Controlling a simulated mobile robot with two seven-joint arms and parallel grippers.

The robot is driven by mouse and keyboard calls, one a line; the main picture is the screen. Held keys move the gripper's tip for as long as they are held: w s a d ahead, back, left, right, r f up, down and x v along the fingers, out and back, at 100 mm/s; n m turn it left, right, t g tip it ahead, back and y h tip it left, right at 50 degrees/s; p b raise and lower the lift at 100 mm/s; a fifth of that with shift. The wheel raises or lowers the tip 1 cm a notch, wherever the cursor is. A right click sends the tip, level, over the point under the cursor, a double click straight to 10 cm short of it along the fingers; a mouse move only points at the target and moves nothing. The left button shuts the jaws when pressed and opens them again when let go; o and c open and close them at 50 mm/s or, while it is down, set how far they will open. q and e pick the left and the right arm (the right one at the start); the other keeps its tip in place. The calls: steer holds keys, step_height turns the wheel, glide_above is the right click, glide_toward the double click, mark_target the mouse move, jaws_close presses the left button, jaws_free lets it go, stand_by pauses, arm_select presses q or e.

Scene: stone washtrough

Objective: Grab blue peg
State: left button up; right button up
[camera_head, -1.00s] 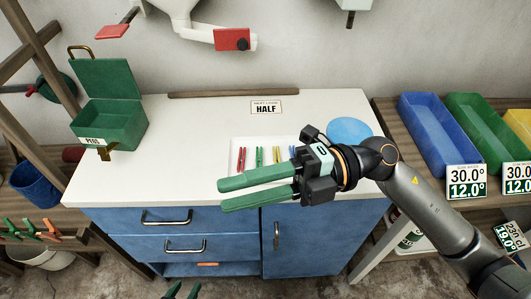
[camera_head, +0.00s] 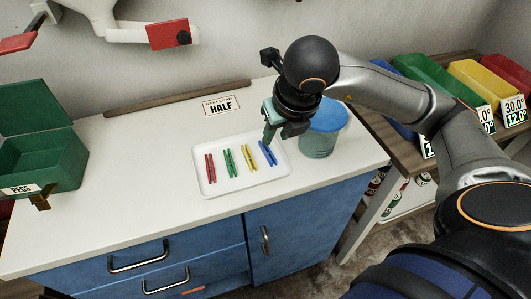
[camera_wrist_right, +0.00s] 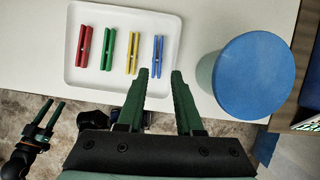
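The blue peg (camera_head: 268,153) lies at the right end of a row of pegs in a white tray (camera_head: 222,188) on the counter. It also shows in the wrist view (camera_wrist_right: 157,56). A red peg (camera_head: 210,167), a green peg (camera_head: 229,163) and a yellow peg (camera_head: 248,158) lie to its left. My right gripper (camera_head: 269,137) is above the tray's right side, close to the blue peg. In the wrist view its two green fingers (camera_wrist_right: 160,72) are apart with nothing between them. My left gripper (camera_wrist_right: 40,112) shows low at the left of the wrist view, its fingers apart and empty.
A lidded tub with a blue top (camera_head: 328,115) stands right of the tray, close to my right gripper. A green box (camera_head: 60,158) labelled PEGS stands open at the left. The counter's front left is clear.

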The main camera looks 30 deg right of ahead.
mark_target(268, 151)
steer(key=x, duration=0.7)
steer(key=shift+a+f, duration=0.2)
steer(key=shift+a, duration=0.05)
jaws_close()
